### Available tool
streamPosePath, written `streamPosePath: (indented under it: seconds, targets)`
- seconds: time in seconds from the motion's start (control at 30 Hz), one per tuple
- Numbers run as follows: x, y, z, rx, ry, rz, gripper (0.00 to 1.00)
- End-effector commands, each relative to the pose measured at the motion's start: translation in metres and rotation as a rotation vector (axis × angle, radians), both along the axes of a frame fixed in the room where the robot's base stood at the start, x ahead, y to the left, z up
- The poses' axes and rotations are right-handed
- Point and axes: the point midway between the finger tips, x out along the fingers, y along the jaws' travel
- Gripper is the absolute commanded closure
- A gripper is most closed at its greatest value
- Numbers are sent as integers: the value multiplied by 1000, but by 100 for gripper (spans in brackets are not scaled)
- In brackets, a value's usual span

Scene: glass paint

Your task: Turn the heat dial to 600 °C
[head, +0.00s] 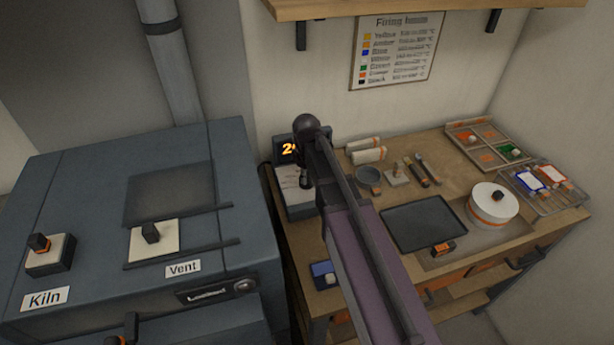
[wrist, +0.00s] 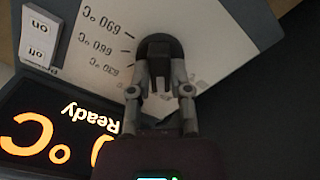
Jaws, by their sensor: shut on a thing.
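The heat controller (head: 290,185) stands at the back left of the workbench, with a pale sloped face and a lit display (head: 287,149). In the head view the digits start with "2" and my arm hides the others. My gripper (head: 305,182) is at that face. In the wrist view my gripper (wrist: 160,105) is shut on the black heat dial (wrist: 156,48), a finger on each side. Temperature marks (wrist: 100,45) surround the dial, upside down; some are hidden by a finger. The display (wrist: 60,125) shows "Ready" and part of an orange reading.
An on/off switch (wrist: 40,38) sits beside the dial scale. The large kiln (head: 90,200) stands left of the bench. A dark tray (head: 430,222), a white round pot (head: 493,204) and small tools lie right of my arm. A firing chart (head: 395,50) hangs behind.

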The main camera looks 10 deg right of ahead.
Motion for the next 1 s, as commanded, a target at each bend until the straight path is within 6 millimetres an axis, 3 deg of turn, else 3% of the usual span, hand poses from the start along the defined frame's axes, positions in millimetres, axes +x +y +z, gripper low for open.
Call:
streamPosePath:
  seconds: [0.6,1.0]
  targets:
    - [0,0,0,0,0,-548,100]
    - [-1,0,0,0,1,-699,100]
